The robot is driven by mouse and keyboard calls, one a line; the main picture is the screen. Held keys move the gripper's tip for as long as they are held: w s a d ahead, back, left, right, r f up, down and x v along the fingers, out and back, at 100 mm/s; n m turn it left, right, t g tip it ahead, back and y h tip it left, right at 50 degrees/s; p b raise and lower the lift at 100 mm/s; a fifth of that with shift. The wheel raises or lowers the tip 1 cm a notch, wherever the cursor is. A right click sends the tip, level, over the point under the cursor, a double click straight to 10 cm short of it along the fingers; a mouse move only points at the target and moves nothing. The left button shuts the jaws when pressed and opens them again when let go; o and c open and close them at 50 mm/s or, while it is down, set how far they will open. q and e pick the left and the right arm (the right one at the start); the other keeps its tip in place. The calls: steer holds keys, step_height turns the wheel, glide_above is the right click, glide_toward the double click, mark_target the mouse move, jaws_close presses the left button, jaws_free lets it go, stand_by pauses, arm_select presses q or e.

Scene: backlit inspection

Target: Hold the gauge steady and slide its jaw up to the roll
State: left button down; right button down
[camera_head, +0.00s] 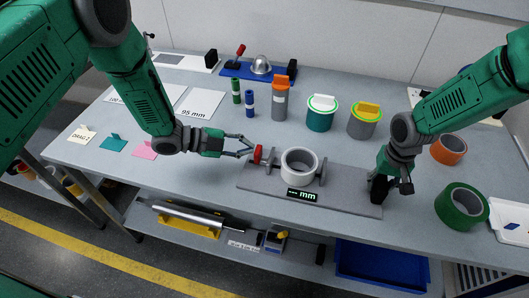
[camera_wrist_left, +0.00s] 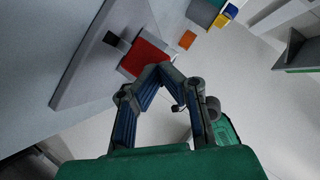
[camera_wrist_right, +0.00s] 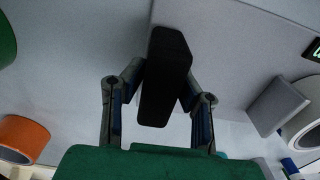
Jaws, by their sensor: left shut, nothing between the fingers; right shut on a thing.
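The gauge is a grey base plate (camera_head: 345,200) with a dark display (camera_head: 303,195) reading dashes and "mm". A white roll (camera_head: 288,168) stands on it between a left jaw (camera_head: 271,163) with a red knob (camera_head: 257,154) and a right upright (camera_head: 321,172). Whether either touches the roll is unclear. My left gripper (camera_head: 249,150) is shut and empty, its fingertips close by the red knob; they also lie close to the red part (camera_wrist_left: 145,58) in the left wrist view. My right gripper (camera_wrist_right: 164,92) is shut on a black handle (camera_wrist_right: 165,70) at the gauge's right end.
A green tape roll (camera_head: 462,206) and an orange one (camera_head: 449,149) lie right of my right arm. Lidded canisters (camera_head: 321,112) and an orange-topped bottle (camera_head: 280,100) stand behind the gauge. Coloured cards (camera_head: 114,144) lie at left. The table's front edge runs close before the gauge.

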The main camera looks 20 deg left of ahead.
mark_target(262, 161)
arm_select(q)
steer(key=shift+d, duration=2.2)
steer(key=shift+a, duration=0.1)
steer(key=shift+a, duration=2)
steer(key=v, duration=1.2)
steer(key=shift+f, duration=0.1)
